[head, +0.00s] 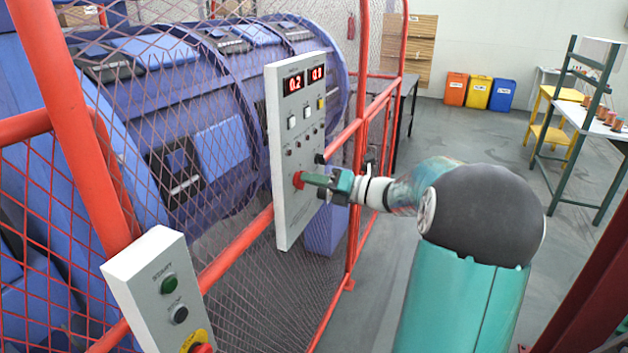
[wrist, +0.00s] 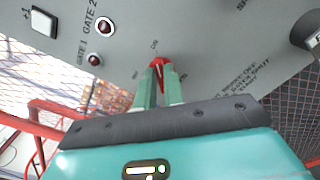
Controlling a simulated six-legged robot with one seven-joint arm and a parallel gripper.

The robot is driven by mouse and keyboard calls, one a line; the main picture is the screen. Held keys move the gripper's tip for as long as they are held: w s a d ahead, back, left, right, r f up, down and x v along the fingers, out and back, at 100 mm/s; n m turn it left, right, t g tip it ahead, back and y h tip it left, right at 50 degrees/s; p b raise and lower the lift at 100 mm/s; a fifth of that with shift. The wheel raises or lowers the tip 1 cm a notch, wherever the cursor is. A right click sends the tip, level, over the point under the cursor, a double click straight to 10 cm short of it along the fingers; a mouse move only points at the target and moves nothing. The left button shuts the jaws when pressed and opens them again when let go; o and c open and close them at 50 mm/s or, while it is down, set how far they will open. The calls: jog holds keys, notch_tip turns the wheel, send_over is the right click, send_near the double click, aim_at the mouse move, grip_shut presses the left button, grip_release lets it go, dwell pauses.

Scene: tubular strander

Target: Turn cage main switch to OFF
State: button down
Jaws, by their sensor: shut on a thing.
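The cage main switch is a red rotary handle (wrist: 157,64) on a grey control panel (head: 284,215). In the head view the red handle (head: 298,180) shows on the lower part of the panel, at my fingertips. My gripper (head: 312,179) reaches the panel from the right, and its green fingers are shut on the handle. In the wrist view my gripper (wrist: 157,80) has a finger on each side of the red handle. Small lettering stands around the switch, but it is too blurred to read surely, and the fingers hide part of the handle.
The panel has red displays (head: 304,80), buttons and lamps above the switch. Red railing and mesh (head: 240,245) guard the blue strander (head: 215,150). A smaller start box (head: 160,290) with an emergency button is at lower left.

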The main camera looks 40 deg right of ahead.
jog(key=shift+n, duration=0.4)
jog(key=n, duration=1.2)
jog(key=shift+s+a+r+n, duration=0.1)
jog(key=shift+s+a+n, duration=0.15)
jog(key=shift+a+n, duration=0.15)
jog(key=n, duration=0.4)
jog(key=shift+s, duration=0.1)
